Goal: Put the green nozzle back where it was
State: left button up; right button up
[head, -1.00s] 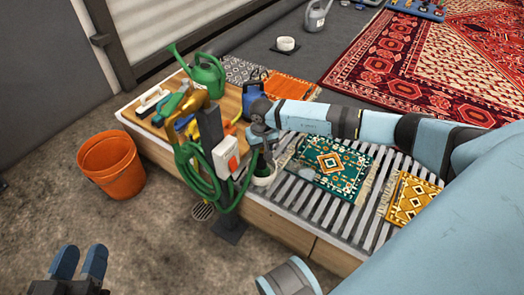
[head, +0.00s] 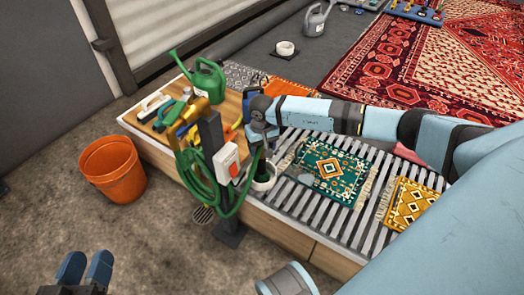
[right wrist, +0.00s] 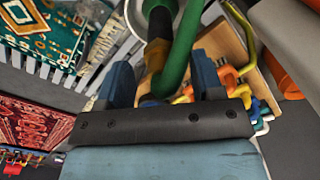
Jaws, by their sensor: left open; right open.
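A green hose (head: 197,178) hangs in loops on a dark post (head: 211,135). Its end, with a dark fitting (right wrist: 157,52), is at a white round cup (head: 264,178) beside the post. My right gripper (head: 258,150) is at this hose end. In the right wrist view its blue fingers (right wrist: 162,85) are apart, with the hose and fitting between them; contact cannot be told. A green elongated item (head: 173,112) lies on the wooden board; I cannot tell whether it is the green nozzle. My left gripper (head: 85,268) is open and empty at the lower left.
A green watering can (head: 207,80) and several coloured tools stand on the wooden board. An orange bucket (head: 113,170) is on the floor at left. A teal rug (head: 330,170) and a yellow rug (head: 410,203) lie on the slatted bench (head: 300,215). The floor between bucket and left gripper is clear.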

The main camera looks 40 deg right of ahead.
notch_tip(320, 180, up, 3)
jog(key=shift+p, duration=0.4)
notch_tip(320, 180, up, 4)
jog(key=shift+r+p, duration=0.1)
jog(key=shift+p, duration=0.6)
jog(key=shift+r, duration=0.55)
pick_arm(q)
jog(key=r, duration=0.1)
jog(key=r+t, duration=0.1)
jog(key=r+n, duration=0.1)
jog(key=shift+s+r+t, duration=0.2)
jog(key=shift+s+t, duration=0.1)
jog(key=shift+s, duration=0.05)
